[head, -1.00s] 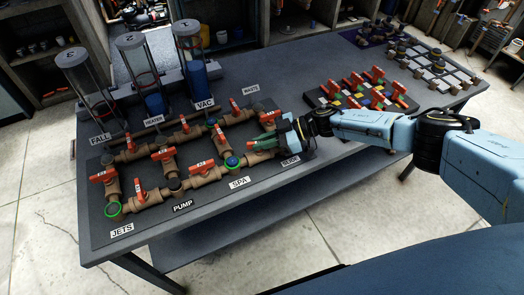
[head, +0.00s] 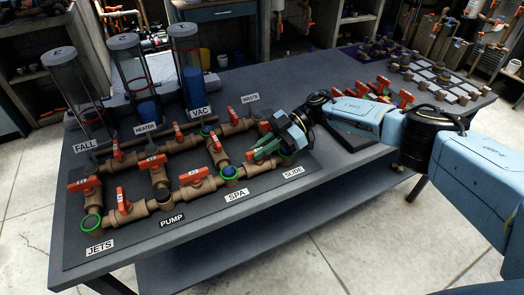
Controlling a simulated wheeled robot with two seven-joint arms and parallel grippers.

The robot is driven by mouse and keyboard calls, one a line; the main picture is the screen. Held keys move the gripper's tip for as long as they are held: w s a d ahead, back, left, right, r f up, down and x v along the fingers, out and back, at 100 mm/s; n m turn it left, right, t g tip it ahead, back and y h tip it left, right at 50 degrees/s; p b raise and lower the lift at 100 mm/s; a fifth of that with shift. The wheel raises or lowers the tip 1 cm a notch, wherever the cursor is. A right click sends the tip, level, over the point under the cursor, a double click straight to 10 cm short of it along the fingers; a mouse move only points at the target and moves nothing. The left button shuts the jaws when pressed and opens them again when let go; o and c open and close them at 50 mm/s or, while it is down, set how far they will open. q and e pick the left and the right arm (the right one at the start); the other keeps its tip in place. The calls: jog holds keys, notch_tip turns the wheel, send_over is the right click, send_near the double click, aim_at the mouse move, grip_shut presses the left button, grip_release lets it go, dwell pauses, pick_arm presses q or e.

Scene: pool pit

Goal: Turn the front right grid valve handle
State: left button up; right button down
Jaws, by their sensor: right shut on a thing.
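The pipe grid lies on a dark board (head: 78,248) on the table, with orange-red valve handles on brown pipes. My right gripper (head: 264,148) is at the grid's front right corner, by the SLIDE label (head: 293,172). The fingers slant down to the left. My left gripper is not in view.
Other handles stand close by, such as the front middle one (head: 194,175) and one behind it (head: 217,141). Three clear cylinders stand at the back left, one of them by the VAC label (head: 190,75). A second set of red-handled valves (head: 382,84) lies to the right, beyond my forearm.

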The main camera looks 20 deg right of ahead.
jog(key=shift+a, duration=0.1)
jog(key=c, duration=1.5)
grip_release()
